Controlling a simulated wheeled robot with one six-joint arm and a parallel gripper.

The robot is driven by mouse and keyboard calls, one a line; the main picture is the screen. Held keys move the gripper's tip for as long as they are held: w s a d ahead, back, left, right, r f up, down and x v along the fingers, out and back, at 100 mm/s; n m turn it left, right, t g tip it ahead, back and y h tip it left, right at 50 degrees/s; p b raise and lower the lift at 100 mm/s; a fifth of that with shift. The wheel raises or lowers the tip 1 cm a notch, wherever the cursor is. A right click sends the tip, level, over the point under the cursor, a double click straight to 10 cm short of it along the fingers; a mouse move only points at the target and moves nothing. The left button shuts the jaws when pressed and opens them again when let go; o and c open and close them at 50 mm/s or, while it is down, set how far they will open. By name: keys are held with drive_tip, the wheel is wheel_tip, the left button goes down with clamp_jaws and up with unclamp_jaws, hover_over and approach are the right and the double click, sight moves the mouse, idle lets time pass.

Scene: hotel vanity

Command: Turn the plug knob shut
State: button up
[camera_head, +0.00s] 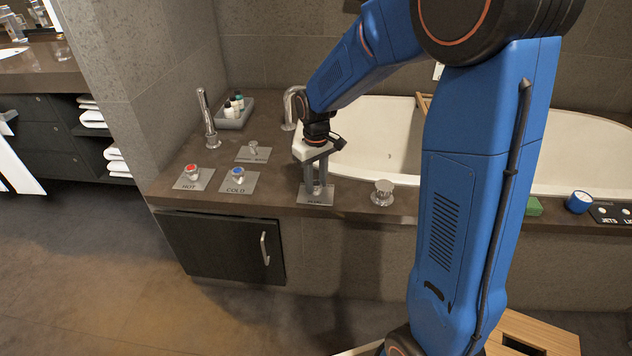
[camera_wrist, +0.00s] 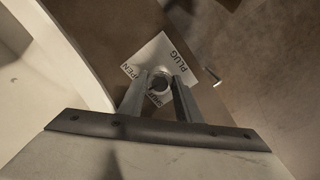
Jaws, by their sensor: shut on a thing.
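The plug knob (camera_wrist: 159,81) is a small round metal knob on a square plate (camera_wrist: 183,50) marked PLUG, with partly covered smaller lettering beside it. In the head view the plate (camera_head: 316,199) lies near the front edge of the tub deck. My gripper (camera_head: 317,186) points straight down over the plate. In the wrist view my gripper (camera_wrist: 160,90) has a finger on each side of the knob and is shut on it. The fingers hide part of the knob and some of the lettering, so I cannot read where the knob points.
The HOT knob (camera_head: 188,171) and COLD knob (camera_head: 238,174) sit to the left. A clear knob (camera_head: 382,192) stands close on the right. The white bathtub (camera_head: 375,140) lies behind. A tray of bottles (camera_head: 234,113) and a spout (camera_head: 206,118) stand at the back left.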

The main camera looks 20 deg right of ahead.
sight(316, 183)
drive_tip(key=n, duration=0.5)
drive_tip(key=shift+n, duration=0.3)
drive_tip(key=n, duration=0.4)
drive_tip(key=shift+n, duration=0.4)
drive_tip(key=o, duration=1.1)
drive_tip(key=shift+c, duration=0.2)
drive_tip(key=shift+r, duration=0.1)
wheel_tip(316, 183, up, 17)
drive_tip(key=shift+r, duration=0.15)
